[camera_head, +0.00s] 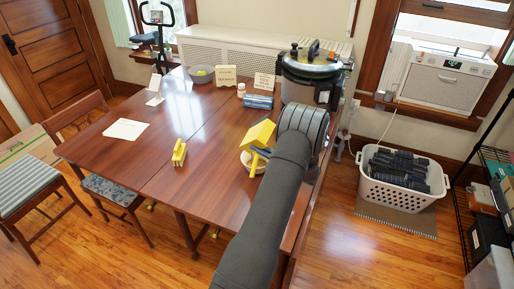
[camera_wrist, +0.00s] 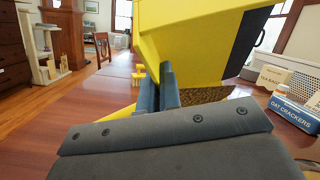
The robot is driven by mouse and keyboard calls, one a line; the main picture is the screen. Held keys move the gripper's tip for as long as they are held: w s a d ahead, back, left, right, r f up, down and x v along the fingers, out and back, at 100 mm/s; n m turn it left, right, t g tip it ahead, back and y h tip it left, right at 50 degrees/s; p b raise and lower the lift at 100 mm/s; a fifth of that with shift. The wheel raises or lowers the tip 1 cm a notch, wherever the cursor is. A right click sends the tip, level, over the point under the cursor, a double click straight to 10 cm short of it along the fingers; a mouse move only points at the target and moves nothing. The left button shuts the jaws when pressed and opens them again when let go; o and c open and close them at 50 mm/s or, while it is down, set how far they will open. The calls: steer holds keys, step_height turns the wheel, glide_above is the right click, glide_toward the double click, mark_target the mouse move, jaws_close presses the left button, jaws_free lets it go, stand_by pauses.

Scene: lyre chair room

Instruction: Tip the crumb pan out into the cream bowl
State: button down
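The yellow crumb pan (camera_head: 259,132) is up in the air over the cream bowl (camera_head: 246,163), steeply tilted. In the wrist view the pan (camera_wrist: 195,40) fills the upper middle, and its inside cannot be seen well. My gripper (camera_wrist: 168,88) is shut on the pan's handle, part of which shows yellow left of the fingers. Brown crumbs (camera_wrist: 205,95) show below the pan, in what looks like the bowl. My arm and the pan hide part of the bowl in the head view.
A blue cracker box (camera_head: 259,102), small signs and a large pot (camera_head: 312,65) stand behind. A paper (camera_head: 126,129) lies at left. The table's middle is clear.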

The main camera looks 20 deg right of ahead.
steer(key=shift+s+d+f+y, duration=0.1)
steer(key=shift+d+y, duration=0.1)
steer(key=shift+y, duration=0.1)
steer(key=shift+s+d+f+m+t+y, duration=0.2)
steer(key=shift+d+f+m+t+y, duration=0.15)
steer(key=shift+t, duration=0.55)
steer(key=shift+w+a+r+g, duration=0.15)
steer(key=shift+a+r+g, duration=0.25)
steer(key=shift+g, duration=0.3)
steer(key=shift+w+a+r+n+g+h, duration=0.15)
steer(key=shift+a+n+g+h, duration=0.1)
steer(key=shift+g+h, duration=0.15)
steer(key=shift+w+a+r+n+g+h, duration=0.1)
steer(key=shift+w+r+n+g+h, duration=0.15)
steer(key=shift+h, duration=0.2)
steer(key=shift+s+f, duration=0.1)
steer(key=shift+f, duration=0.05)
